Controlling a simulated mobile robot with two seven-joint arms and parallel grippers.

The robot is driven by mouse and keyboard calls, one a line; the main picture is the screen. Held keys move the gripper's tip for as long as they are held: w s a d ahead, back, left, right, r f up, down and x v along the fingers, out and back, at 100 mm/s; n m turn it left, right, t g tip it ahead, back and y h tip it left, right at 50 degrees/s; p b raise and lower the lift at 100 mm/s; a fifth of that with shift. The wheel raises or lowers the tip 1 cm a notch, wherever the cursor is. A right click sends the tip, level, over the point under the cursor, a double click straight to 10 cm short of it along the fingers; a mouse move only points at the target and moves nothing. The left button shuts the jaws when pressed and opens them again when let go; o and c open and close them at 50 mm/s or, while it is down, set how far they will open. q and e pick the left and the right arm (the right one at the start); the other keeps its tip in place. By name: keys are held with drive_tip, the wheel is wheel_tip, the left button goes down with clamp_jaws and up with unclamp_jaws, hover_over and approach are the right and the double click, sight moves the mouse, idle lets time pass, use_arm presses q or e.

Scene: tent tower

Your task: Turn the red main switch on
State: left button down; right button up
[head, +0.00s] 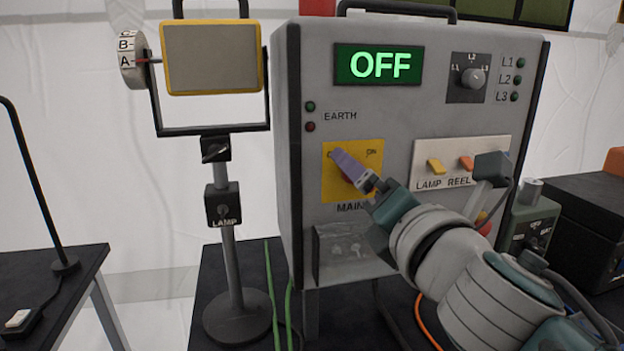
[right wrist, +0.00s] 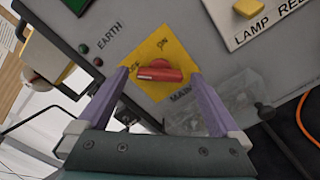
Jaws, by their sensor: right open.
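The red main switch (right wrist: 160,74) is a knob on a yellow plate (head: 331,191) on the grey panel box. Its handle lies roughly level across the right wrist view, and in the head view (head: 347,178) most of it is hidden behind my gripper. The plate has a label at upper left and "ON" at upper right. The green display (head: 378,65) reads "OFF". My right gripper (right wrist: 159,76) is open, with its purple fingers on either side of the red handle and a gap visible at each side. It also shows at the switch in the head view (head: 346,163). My left gripper is not in view.
Lamp and reel switches (head: 436,166) sit right of the main switch, with a selector knob (head: 473,78) above. A lamp on a stand (head: 228,240) is left of the box. Green cables (head: 270,295) run down beside it. A dark case (head: 580,220) stands at right.

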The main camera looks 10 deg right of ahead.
drive_tip(key=shift+w, duration=0.45)
drive_tip(key=shift+c, duration=0.2)
drive_tip(key=c, duration=1.3)
drive_tip(key=shift+o, duration=0.2)
drive_tip(key=shift+f+m, duration=0.1)
drive_tip(key=shift+m, duration=8.8)
